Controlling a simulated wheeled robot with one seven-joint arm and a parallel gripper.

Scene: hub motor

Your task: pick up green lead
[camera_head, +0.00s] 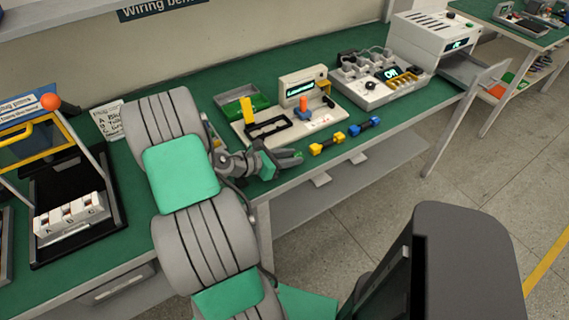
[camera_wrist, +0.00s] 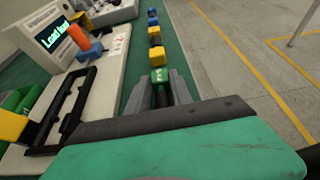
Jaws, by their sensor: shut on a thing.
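The green lead (camera_wrist: 159,75) is between the two fingers of my gripper (camera_wrist: 160,95) in the wrist view, with a green end showing at the fingertips. In the head view my gripper (camera_head: 284,158) is at the front edge of the green bench top, and the lead is mostly hidden by the fingers there. My gripper is shut on the green lead. I cannot tell whether the lead touches the bench.
A yellow lead (camera_head: 327,143) and a blue lead (camera_head: 364,126) lie in line to the right. A pale test fixture (camera_head: 300,119) with a screen stands just behind. A green tray (camera_head: 240,101) is behind left. A white power unit (camera_head: 428,40) stands at the far right.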

